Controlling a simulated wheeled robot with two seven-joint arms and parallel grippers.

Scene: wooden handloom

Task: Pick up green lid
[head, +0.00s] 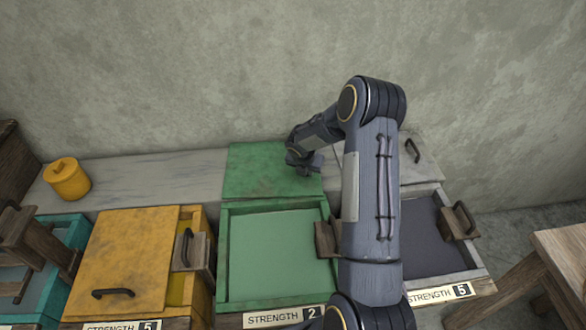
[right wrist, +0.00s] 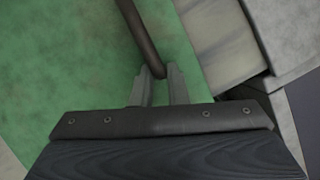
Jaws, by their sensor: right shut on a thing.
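The green lid (head: 262,170) lies flat on the grey bench behind the open green box (head: 275,255). It also fills the left of the right wrist view (right wrist: 60,70). My right gripper (head: 308,168) is over the lid's right side. In the right wrist view its two fingers (right wrist: 155,88) are shut on the dark handle (right wrist: 139,38) of the lid. In the head view the gripper hides the handle. My left gripper is not in view.
A yellow box with a yellow lid (head: 135,250) stands left of the green box, and a teal box (head: 65,235) further left. A yellow pot (head: 67,179) sits on the bench (head: 150,185). A dark-filled box (head: 435,235) is at right, with a grey lid (head: 420,160) behind. A concrete wall rises behind.

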